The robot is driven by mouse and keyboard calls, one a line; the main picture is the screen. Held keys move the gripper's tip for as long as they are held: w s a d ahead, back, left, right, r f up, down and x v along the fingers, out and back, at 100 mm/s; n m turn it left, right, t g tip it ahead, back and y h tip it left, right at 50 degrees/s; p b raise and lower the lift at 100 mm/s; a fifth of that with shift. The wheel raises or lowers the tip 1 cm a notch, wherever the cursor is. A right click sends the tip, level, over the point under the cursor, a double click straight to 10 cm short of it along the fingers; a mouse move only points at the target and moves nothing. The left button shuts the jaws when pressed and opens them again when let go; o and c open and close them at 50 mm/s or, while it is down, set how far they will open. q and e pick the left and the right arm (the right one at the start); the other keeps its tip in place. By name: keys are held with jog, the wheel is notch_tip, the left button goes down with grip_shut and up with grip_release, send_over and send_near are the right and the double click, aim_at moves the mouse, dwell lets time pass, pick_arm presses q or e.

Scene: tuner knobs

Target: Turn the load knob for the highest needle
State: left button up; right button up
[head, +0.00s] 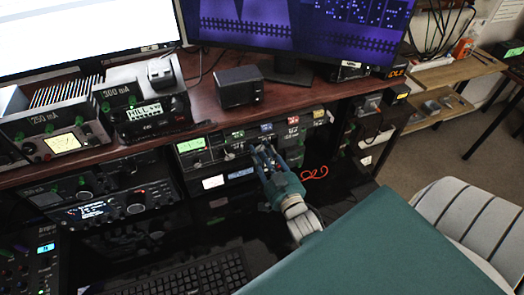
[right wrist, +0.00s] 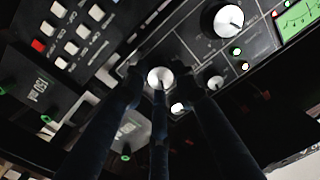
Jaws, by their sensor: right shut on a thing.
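My right gripper (head: 265,157) reaches the front of the tuner panel (head: 232,138) under the shelf in the head view. In the right wrist view its fingers (right wrist: 161,85) close around a small knob (right wrist: 160,76) with a bright silver face and a dark mark. The knob's label is not readable. A larger silver-faced knob (right wrist: 228,18) and a smaller knob (right wrist: 216,83) sit apart from the fingers on the same panel. A green meter (right wrist: 299,18) is cut off at the right wrist view's corner; it shows as a green window (head: 192,145) in the head view. My left gripper is not in view.
A row of units with coloured tags (head: 292,121) continues to the right of the gripper. A black speaker box (head: 239,86) stands on the shelf above. A keyboard (head: 198,276) lies below. White push buttons (right wrist: 84,30) are left of the held knob.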

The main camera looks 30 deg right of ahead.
jog(key=shift+n, duration=0.7)
jog(key=o, duration=1.2)
jog(key=shift+c, duration=0.2)
jog(key=s+a, duration=0.2)
jog(key=s, duration=0.9)
jog(key=shift+s+a, duration=0.15)
jog(key=shift+s, duration=0.25)
jog(key=shift+r, duration=0.1)
